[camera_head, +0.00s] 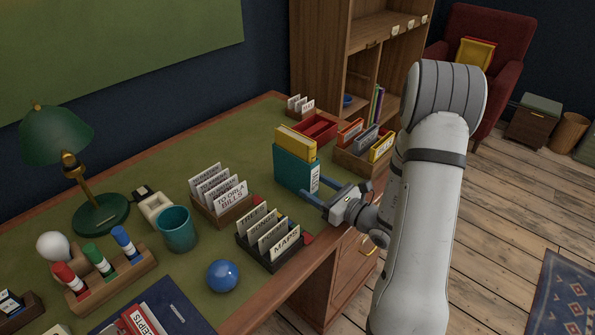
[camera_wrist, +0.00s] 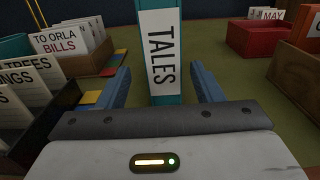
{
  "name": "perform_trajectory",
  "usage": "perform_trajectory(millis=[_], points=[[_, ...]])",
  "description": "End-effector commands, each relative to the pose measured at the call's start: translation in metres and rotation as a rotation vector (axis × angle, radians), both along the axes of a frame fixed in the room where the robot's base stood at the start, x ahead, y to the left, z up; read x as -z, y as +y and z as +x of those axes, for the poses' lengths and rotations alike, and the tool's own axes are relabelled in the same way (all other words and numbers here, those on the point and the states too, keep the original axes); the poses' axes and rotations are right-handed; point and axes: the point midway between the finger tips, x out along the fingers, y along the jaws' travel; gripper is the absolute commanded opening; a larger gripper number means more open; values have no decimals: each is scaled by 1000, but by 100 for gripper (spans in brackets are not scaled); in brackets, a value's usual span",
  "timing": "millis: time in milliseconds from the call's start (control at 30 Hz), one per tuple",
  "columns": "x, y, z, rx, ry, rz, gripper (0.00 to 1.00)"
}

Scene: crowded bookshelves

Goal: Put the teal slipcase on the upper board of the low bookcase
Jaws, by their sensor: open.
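The teal slipcase (camera_head: 296,172) stands upright on the green desk top, with yellow books (camera_head: 296,143) showing above its top edge. Its narrow side carries a white label reading TALES (camera_wrist: 161,55) in the wrist view. My gripper (camera_head: 323,192) reaches in from the right at the slipcase. In the wrist view my gripper (camera_wrist: 162,90) has its blue fingers apart, one on each side of the slipcase's narrow side, with gaps visible. The wooden bookcase (camera_head: 340,60) stands behind the desk's far end; its lower part has an open compartment with a few books.
Card boxes (camera_head: 222,205) and (camera_head: 270,240) stand left of and in front of the slipcase. A red tray (camera_head: 316,128) and a wooden box of cards (camera_head: 362,152) stand behind it. A teal cup (camera_head: 177,230), blue ball (camera_head: 222,275) and green lamp (camera_head: 75,160) occupy the left.

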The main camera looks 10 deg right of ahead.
Motion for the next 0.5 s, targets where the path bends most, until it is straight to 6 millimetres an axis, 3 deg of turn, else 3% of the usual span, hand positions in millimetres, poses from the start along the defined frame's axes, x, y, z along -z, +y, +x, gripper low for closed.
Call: perform_trajectory(millis=[500], points=[[-5, 33, 54, 7, 0, -2, 60]])
